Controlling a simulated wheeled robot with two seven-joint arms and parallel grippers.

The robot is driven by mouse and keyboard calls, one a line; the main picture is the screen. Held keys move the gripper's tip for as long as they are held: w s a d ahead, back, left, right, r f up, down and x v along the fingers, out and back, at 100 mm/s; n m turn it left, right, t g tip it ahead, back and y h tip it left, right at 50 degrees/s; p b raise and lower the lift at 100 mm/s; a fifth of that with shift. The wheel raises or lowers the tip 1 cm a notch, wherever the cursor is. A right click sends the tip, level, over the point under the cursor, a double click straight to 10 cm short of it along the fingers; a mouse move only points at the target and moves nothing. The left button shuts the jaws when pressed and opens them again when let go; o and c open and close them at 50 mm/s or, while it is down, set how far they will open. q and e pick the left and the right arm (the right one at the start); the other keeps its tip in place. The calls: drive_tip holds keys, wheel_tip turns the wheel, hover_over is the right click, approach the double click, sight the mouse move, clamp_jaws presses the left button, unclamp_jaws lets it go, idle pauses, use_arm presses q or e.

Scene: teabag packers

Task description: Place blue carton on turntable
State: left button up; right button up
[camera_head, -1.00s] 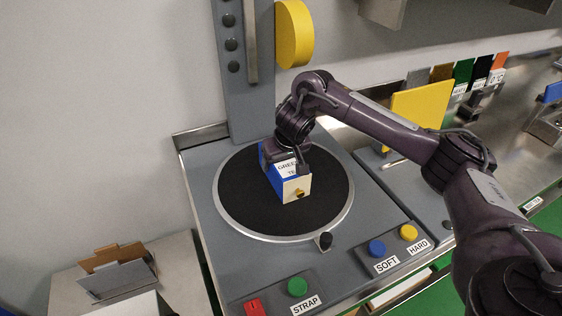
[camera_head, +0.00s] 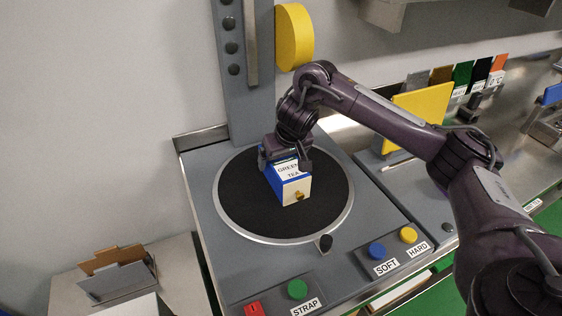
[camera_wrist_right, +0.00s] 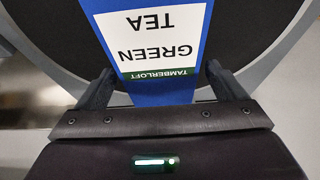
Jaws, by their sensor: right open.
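The blue carton (camera_head: 289,182) with a white "GREEN TEA" label rests on the black turntable (camera_head: 241,200), near its middle. Its near end face is cream with a small gold-brown spot. My right gripper (camera_head: 286,160) is at the carton's far end. In the right wrist view its two fingers (camera_wrist_right: 160,88) stand apart on either side of the carton (camera_wrist_right: 160,90), with dark gaps visible between fingers and carton sides. The black turntable (camera_wrist_right: 268,50) shows beneath it there. My left gripper is not in view.
A yellow disc (camera_head: 294,37) hangs on the grey column behind the turntable. A yellow panel (camera_head: 420,115) stands to the right.

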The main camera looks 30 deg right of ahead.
drive_tip(key=p+v, duration=0.4)
drive_tip(key=v, duration=0.5)
drive_tip(key=shift+s, duration=0.1)
